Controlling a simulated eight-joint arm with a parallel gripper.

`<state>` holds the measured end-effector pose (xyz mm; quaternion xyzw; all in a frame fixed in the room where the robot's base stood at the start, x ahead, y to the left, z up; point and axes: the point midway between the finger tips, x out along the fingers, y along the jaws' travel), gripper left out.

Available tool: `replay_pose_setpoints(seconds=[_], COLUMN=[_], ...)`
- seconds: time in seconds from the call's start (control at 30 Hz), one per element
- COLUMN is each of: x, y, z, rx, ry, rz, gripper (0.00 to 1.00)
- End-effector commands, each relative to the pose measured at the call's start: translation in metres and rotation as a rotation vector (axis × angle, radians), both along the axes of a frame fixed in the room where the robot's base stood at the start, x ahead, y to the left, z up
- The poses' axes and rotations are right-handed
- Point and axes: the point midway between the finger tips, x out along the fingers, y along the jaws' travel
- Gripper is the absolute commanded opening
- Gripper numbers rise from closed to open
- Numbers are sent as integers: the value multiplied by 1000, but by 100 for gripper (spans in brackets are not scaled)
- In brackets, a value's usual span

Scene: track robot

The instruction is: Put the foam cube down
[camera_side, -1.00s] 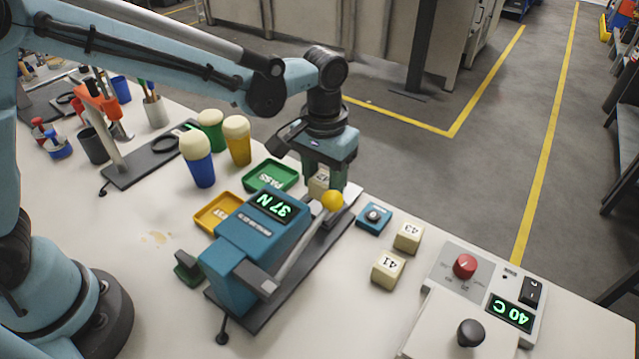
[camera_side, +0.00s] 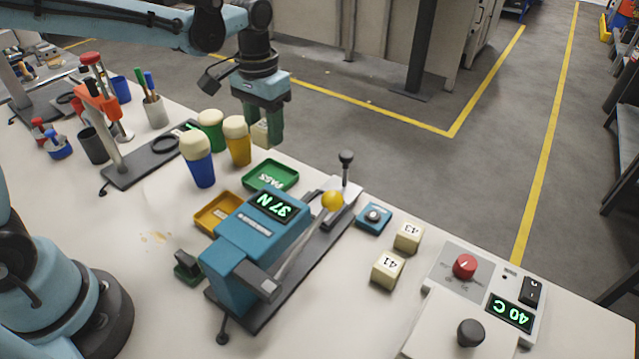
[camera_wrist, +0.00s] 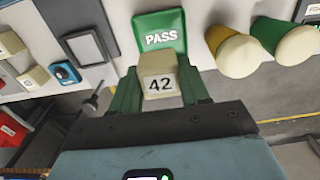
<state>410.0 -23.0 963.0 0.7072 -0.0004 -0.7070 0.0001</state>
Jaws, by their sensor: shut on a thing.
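My gripper (camera_side: 263,130) is shut on a cream foam cube (camera_side: 258,135) and holds it in the air, above and behind the green PASS tray (camera_side: 272,188). In the wrist view the foam cube (camera_wrist: 160,88) shows the label 42 between the green fingers. The PASS tray (camera_wrist: 148,22) lies beyond it there, with no cube visible in it. In the side view the fingers partly hide the cube.
A yellow tray (camera_side: 204,222) sits beside the blue tester (camera_side: 232,270), which reads 37 N. Blue, green and yellow holders with cream tops stand left of the PASS tray. Cubes 43 (camera_side: 409,236) and 41 (camera_side: 388,268) stand right of the tester.

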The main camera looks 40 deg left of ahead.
Motion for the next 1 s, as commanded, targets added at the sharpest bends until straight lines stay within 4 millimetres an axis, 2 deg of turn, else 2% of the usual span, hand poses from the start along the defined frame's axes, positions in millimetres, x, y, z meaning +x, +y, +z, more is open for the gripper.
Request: replay_pose_setpoints(seconds=[0.3,0.47,0.7,0.8,1.0], x=[0,0,0,0,0], y=[3,3,3,3,3], z=[-47,-58,-89,-97,-98], rx=[0,0,0,0,0], ry=[0,0,0,0,0], rz=[0,0,0,0,0], gripper=[13,13,13,13,13])
